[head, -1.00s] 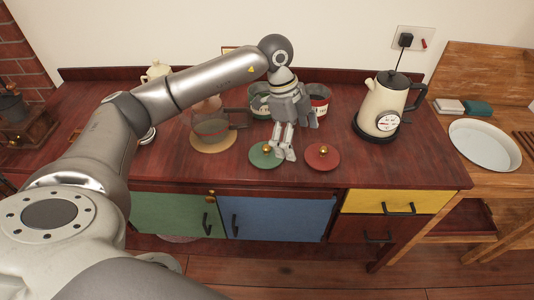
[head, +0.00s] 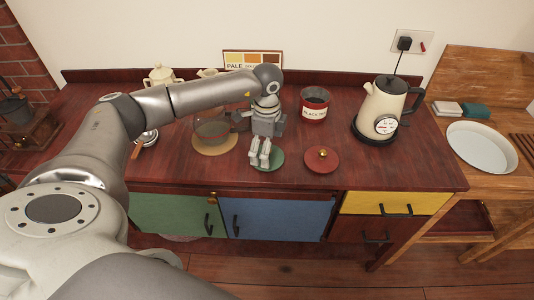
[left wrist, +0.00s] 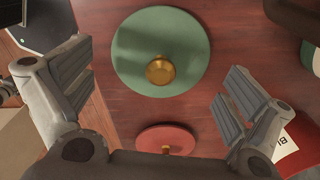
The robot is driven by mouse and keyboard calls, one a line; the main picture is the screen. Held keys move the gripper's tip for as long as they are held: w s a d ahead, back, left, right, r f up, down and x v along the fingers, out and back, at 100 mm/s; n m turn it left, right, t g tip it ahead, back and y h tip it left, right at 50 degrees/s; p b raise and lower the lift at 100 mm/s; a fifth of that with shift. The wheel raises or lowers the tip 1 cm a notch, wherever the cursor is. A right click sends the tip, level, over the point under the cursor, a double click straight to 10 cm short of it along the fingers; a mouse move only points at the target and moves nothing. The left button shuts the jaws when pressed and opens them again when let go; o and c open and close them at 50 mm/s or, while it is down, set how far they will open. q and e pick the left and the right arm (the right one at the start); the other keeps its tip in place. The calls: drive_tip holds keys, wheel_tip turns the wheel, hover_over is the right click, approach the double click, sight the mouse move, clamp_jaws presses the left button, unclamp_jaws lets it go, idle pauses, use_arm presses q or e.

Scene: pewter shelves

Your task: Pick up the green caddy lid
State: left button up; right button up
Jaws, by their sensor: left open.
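The green caddy lid (head: 275,160) is a round green disc lying flat on the dark red counter. My left gripper (head: 260,160) hangs over it in the head view and hides its left part and its knob. In the left wrist view the whole green lid (left wrist: 160,50) shows with its brass knob (left wrist: 160,70). My left gripper (left wrist: 152,88) is open there, its fingers standing wide on either side, with nothing between them touching the knob. My right gripper is not in view.
A red lid (head: 322,158) with a brass knob lies just right of the green one. A red caddy (head: 315,106) stands behind. A glass pot (head: 212,130) on a round mat is to the left, and a cream kettle (head: 381,112) is to the right.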

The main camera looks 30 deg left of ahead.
use_arm(q)
drive_tip(key=shift+f, duration=0.95)
